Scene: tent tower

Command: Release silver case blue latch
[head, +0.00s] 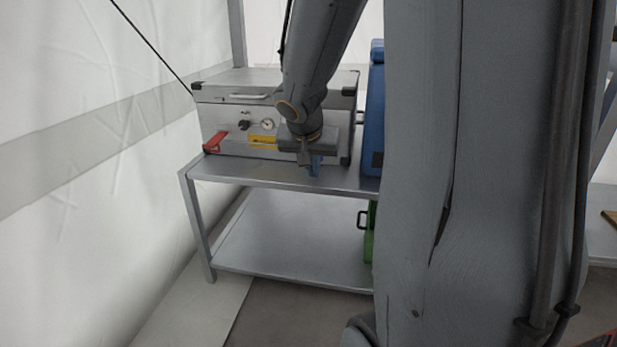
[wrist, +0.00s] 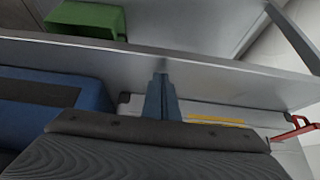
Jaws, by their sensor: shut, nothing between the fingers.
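The silver case (head: 225,115) sits on the upper shelf of a metal table in the head view, with its lid down. Its front has a red latch (head: 215,142) at the left, a gauge and a yellow label. The blue latch cannot be made out; my gripper and wrist cover the right part of the front. My gripper (head: 315,168) is at that right part, fingers pointing down, close to the shelf's front edge. In the wrist view my gripper (wrist: 161,95) has its blue-grey fingers together and empty. The silver case (wrist: 220,112) and red latch (wrist: 294,129) show beyond it there. Contact cannot be told.
A blue case (head: 374,110) stands right of the silver case on the upper shelf (head: 240,172). A green case (head: 369,232) is on the lower shelf (head: 290,250), whose left part is bare. A white tent wall (head: 80,150) rises at the left.

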